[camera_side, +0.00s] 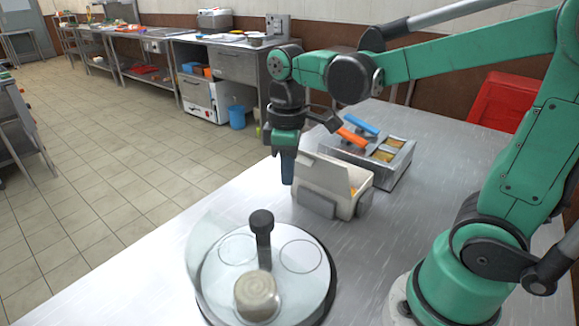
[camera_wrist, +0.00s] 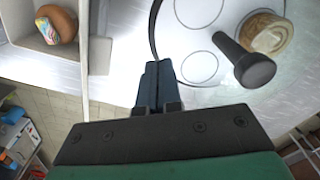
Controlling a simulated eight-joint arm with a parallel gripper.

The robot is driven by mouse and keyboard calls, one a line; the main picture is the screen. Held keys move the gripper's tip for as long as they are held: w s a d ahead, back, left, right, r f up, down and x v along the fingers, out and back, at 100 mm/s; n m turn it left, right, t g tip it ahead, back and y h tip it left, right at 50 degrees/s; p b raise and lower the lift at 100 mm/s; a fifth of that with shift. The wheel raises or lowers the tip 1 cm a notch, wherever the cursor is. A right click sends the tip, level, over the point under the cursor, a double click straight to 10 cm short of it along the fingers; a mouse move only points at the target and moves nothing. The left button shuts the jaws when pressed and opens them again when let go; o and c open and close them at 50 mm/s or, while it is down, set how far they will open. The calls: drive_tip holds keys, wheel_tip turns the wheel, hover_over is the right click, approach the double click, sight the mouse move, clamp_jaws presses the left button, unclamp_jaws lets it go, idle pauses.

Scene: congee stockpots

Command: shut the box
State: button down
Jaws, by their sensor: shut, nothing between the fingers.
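A beige box (camera_side: 345,207) stands on the metal table with its lid (camera_side: 322,172) raised and tilted, so it is open. Something orange shows inside it in the side view. In the wrist view the box (camera_wrist: 100,55) is at the upper left, with a brown round item (camera_wrist: 62,24) and a colourful piece inside; the lid (camera_wrist: 85,70) appears as a thin pale edge. My gripper (camera_side: 287,182) points down just left of the lid, its fingers together and empty. In the wrist view the shut fingertips (camera_wrist: 157,66) are right of the box; I cannot tell whether they touch the lid.
A grey compartment container (camera_side: 392,178) with orange and blue handles is behind the box. Bare table lies right of the box.

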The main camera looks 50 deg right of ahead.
sight(316, 176)
drive_tip(key=shift+f, duration=0.55)
drive_tip(key=shift+d, duration=0.1)
drive_tip(key=shift+d, duration=4.35)
wheel_tip(316, 176, up, 7)
drive_tip(key=shift+a, duration=0.1)
